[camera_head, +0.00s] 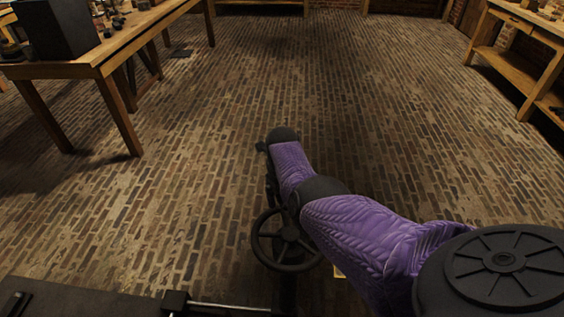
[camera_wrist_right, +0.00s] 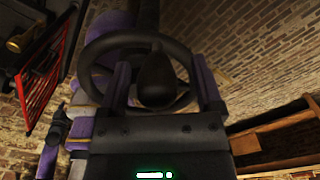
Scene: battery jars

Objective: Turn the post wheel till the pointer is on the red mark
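The post wheel (camera_head: 258,252) is a dark spoked ring in the lower middle of the head view, partly covered by my purple right arm. In the right wrist view the wheel's rim (camera_wrist_right: 98,45) arches across the top of the picture. My right gripper (camera_wrist_right: 160,68) is at the wheel, its two fingers spread apart. A dark rounded knob or hub (camera_wrist_right: 157,82) shows between the fingers, with gaps on both sides. I cannot tell whether a finger touches the wheel. I cannot make out the pointer or the red mark. My left gripper is not in view.
A wooden table (camera_head: 95,68) with a dark box (camera_head: 55,28) stands at upper left. A wooden bench (camera_head: 512,68) stands at upper right. Open brick floor (camera_head: 390,120) lies between them. A red rack (camera_wrist_right: 42,88) shows at left in the wrist view.

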